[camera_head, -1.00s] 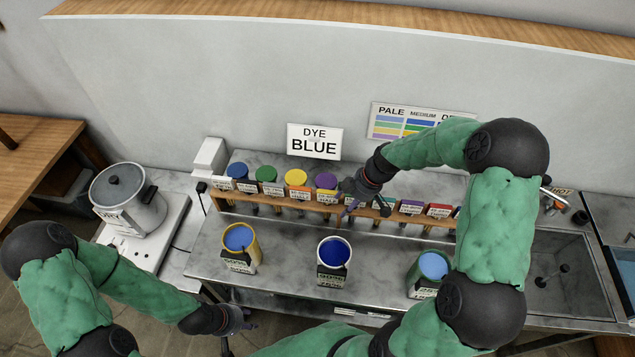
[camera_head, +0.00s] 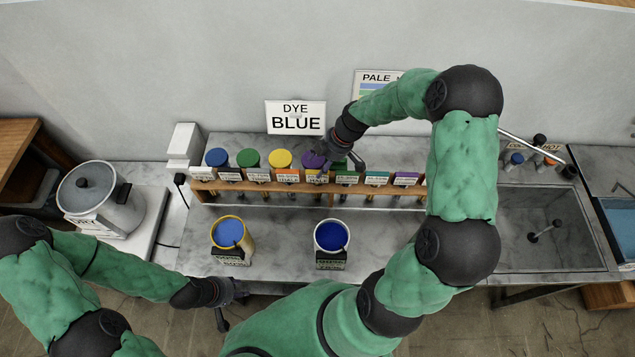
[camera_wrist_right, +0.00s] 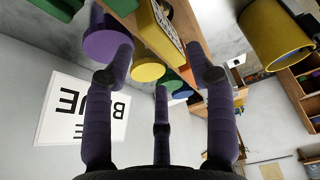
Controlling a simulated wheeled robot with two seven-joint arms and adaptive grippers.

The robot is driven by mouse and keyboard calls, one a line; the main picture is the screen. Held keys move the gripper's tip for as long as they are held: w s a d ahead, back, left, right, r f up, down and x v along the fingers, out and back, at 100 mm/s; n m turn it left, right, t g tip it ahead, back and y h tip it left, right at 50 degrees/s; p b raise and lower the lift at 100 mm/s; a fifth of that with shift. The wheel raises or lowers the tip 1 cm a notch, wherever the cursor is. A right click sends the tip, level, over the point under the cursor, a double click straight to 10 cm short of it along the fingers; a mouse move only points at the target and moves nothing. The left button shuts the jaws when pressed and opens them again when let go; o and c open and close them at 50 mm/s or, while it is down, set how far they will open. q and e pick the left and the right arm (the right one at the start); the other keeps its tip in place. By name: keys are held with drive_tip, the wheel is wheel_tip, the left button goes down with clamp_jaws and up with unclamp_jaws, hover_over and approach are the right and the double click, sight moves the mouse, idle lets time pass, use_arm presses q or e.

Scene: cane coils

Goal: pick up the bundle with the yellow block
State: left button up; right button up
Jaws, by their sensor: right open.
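A yellow round block (camera_head: 280,158) stands on the wooden rack (camera_head: 265,189) in the head view, between a green block (camera_head: 247,158) and a purple one (camera_head: 312,160). In the right wrist view the yellow block (camera_wrist_right: 148,70) shows beyond the purple block (camera_wrist_right: 108,42). Any bundle below it is mostly hidden by the rack and tags. My right gripper (camera_head: 338,165) is open and empty at the rack, just right of the purple block; its spread fingers (camera_wrist_right: 163,80) fill the wrist view. My left gripper (camera_head: 232,306) appears open and empty at the counter's front edge.
Two dye pots, one yellow-rimmed (camera_head: 229,235) and one white (camera_head: 331,237), stand in front of the rack. A lidded cooker (camera_head: 100,198) is at the left and a sink (camera_head: 550,230) at the right. A "DYE BLUE" sign (camera_head: 296,117) is behind the rack.

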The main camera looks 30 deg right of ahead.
sight(318, 172)
drive_tip(key=x, duration=0.4)
drive_tip(key=shift+s+f+b, duration=0.25)
drive_tip(key=shift+f+b, duration=0.15)
clamp_jaws()
drive_tip(key=shift+r, duration=0.1)
